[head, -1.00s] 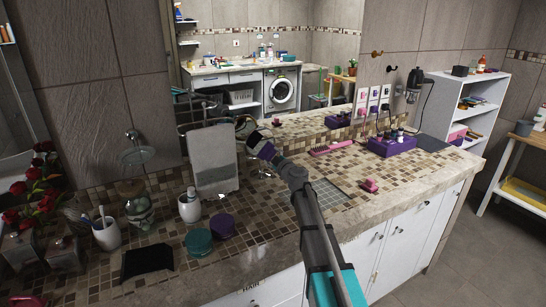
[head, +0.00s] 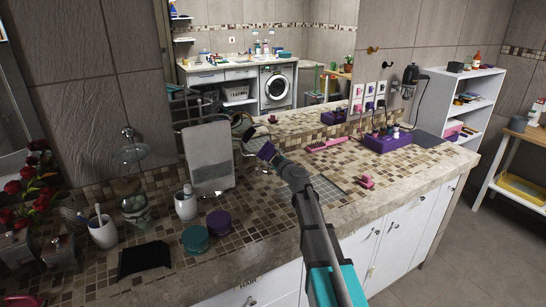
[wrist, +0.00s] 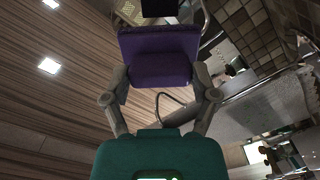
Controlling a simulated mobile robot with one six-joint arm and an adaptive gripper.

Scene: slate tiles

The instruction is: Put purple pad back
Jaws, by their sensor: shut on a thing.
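The purple pad (wrist: 158,58) is a thick flat block held between the two fingers of my gripper (wrist: 160,88) in the wrist view. My gripper is shut on it. In the head view my gripper (head: 270,155) is in front of the mirror, just right of the hanging grey towel, and a bit of the purple pad (head: 265,151) shows at its tip. The pad is up in the air above the tiled counter. Most of it is hidden or too small to make out there.
A purple organizer box (head: 387,142) with several items stands at the counter's back right. A purple jar (head: 219,222) and a teal jar (head: 195,240) stand at the front left. A pink item (head: 367,181) lies near the front edge. The grey towel (head: 209,160) hangs close to my gripper.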

